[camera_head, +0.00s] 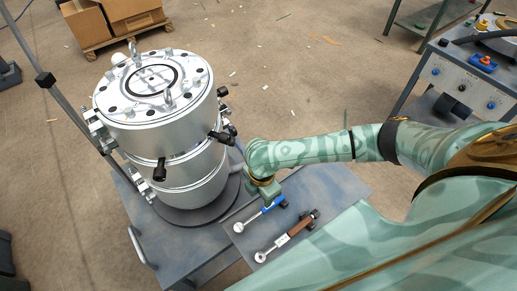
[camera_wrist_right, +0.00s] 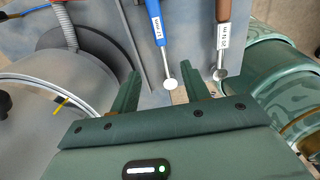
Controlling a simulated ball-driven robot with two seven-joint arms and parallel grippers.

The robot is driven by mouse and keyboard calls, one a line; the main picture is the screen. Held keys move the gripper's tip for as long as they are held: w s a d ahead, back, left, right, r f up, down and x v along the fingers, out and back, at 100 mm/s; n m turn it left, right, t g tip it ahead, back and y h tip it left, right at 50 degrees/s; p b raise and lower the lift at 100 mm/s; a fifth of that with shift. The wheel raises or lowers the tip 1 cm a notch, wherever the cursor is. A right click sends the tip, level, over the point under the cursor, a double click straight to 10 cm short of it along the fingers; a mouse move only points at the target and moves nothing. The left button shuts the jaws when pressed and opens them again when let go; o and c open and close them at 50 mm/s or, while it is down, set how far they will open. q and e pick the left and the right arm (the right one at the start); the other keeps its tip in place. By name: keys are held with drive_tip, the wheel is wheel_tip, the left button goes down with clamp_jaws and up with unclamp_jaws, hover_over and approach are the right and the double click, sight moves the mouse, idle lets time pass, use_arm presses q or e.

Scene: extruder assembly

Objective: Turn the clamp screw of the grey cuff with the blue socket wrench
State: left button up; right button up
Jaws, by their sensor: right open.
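The blue socket wrench (camera_head: 266,210) lies on the grey cart top, with its round ratchet head towards the lower left. In the right wrist view the blue wrench (camera_wrist_right: 155,25) has a labelled handle, and its shaft runs down between my fingers. My right gripper (camera_head: 264,190) is just above and beside the blue handle. In the wrist view my right gripper (camera_wrist_right: 165,76) is open, with nothing clamped. The silver-grey cylinder (camera_head: 150,142) stands at left, with banded joints and black-ended fittings. I cannot tell which fitting is the clamp screw. My left gripper is not in view.
A brown-handled wrench (camera_head: 288,238) lies parallel beside the blue one, and it also shows in the wrist view (camera_wrist_right: 222,40). The grey cart top (camera_head: 335,185) has free room at right. A control bench (camera_head: 470,75) and cardboard boxes (camera_head: 115,15) stand farther back.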

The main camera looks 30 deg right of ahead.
drive_tip(key=b, duration=0.2)
hover_over(261, 211)
drive_tip(key=f, duration=0.6)
drive_tip(key=shift+w+d+f, duration=0.15)
drive_tip(key=shift+w+f, duration=0.05)
drive_tip(key=shift+f, duration=0.05)
drive_tip(key=shift+s+f+b, duration=0.1)
drive_tip(key=shift+f+b, duration=0.3)
drive_tip(key=shift+f, duration=0.35)
wheel_tip(261, 211, down, 5)
drive_tip(key=shift+s+r+b, duration=0.15)
drive_tip(key=shift+b, duration=1.1)
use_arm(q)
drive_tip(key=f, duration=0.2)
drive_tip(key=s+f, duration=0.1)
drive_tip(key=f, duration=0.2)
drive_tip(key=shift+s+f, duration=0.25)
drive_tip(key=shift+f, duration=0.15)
use_arm(e)
drive_tip(key=shift+r, duration=0.15)
clamp_jaws()
